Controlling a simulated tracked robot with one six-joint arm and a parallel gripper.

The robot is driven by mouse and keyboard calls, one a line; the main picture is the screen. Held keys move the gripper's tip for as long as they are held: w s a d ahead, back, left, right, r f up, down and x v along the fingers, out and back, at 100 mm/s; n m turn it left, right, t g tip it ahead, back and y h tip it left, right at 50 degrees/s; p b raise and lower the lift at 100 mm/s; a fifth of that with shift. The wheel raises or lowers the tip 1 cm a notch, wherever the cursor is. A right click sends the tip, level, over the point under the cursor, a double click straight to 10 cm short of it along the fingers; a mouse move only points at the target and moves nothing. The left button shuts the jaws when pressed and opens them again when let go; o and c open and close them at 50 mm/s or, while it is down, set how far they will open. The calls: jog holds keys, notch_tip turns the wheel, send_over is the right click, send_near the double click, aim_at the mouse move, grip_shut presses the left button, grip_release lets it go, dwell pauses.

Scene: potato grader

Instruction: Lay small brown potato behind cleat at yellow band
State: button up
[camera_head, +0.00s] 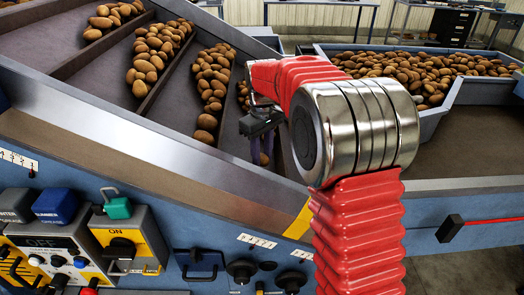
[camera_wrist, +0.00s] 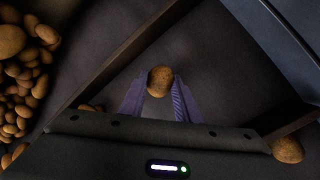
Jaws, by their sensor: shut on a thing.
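A small brown potato (camera_wrist: 160,80) is held between the fingertips of my gripper (camera_wrist: 159,88) in the wrist view. The purple fingers are shut on its two sides, with dark belt behind it. In the head view my gripper (camera_head: 262,150) points down over the belt, left of my red arm; the potato there is hardly visible. A dark cleat (camera_wrist: 122,57) runs diagonally left of the potato in the wrist view, and another cleat (camera_wrist: 295,121) lies at the lower right. The yellow band (camera_head: 300,222) is on the front rail, partly hidden by my arm.
Rows of potatoes (camera_head: 150,58) lie along cleats (camera_head: 165,82) on the belt at left. A heaped bin (camera_head: 425,75) stands at the back right. A single potato (camera_wrist: 288,149) lies by the lower-right cleat. The metal front rail (camera_head: 150,150) edges the belt; a control panel (camera_head: 60,245) is below.

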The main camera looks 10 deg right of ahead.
jog(key=o, duration=1.1)
notch_tip(320, 180, up, 14)
jog(key=shift+f, duration=0.2)
dwell(0.4)
